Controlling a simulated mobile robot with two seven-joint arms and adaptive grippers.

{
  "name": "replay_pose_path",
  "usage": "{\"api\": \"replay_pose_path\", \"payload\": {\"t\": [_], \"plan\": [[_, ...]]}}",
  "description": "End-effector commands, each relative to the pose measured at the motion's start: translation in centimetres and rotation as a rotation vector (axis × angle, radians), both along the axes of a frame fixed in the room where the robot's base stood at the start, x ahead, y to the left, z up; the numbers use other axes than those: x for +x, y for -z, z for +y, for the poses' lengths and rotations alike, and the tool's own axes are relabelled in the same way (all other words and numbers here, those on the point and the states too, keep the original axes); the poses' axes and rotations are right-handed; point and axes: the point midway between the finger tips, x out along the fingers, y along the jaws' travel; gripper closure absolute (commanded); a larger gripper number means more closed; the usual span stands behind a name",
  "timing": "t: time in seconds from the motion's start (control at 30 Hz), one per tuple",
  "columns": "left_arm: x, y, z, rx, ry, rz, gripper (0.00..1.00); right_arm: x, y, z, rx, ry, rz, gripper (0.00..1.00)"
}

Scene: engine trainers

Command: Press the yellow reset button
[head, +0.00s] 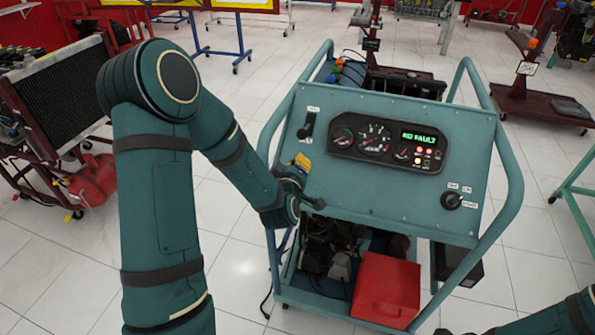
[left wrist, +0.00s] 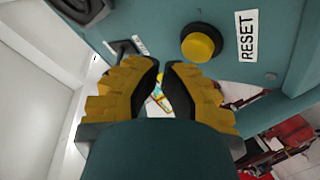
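The yellow reset button (left wrist: 201,45) is a round dome in a dark collar on the teal panel, beside a white RESET label (left wrist: 247,35) in the left wrist view. My left gripper (head: 303,161) is at the panel's left side. In the left wrist view its yellow fingers (left wrist: 163,65) have their dark tips close together with nothing held, just beside the button in the picture. Contact with the panel cannot be told.
The teal cart's panel (head: 400,193) carries a gauge cluster (head: 387,144) reading NO FAULT, a switch (head: 308,125) and a knob (head: 451,200). A red box (head: 386,290) sits on the lower shelf. A radiator stand (head: 50,98) is at the left.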

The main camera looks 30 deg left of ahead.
Motion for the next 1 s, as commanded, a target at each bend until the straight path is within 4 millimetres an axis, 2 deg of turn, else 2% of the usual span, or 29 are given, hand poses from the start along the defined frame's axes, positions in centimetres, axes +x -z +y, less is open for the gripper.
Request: {"api": "replay_pose_path", "payload": {"t": [0.33, 0.8, 1.0], "plan": [[-0.1, -0.2, 0.0, 0.001, 0.0, -0.001, 1.0, 0.0, -0.1, 0.0, 0.0, 0.0, 0.0, 1.0], [-2.7, -3.3, -0.7, 0.001, 0.0, -0.001, 1.0, 0.0, -1.3, 0.0, 0.0, 0.0, 0.0, 1.0], [-3.3, -3.9, -0.8, 0.001, 0.0, -0.001, 1.0, 0.0, -1.4, 0.0, 0.0, 0.0, 0.0, 1.0]]}}
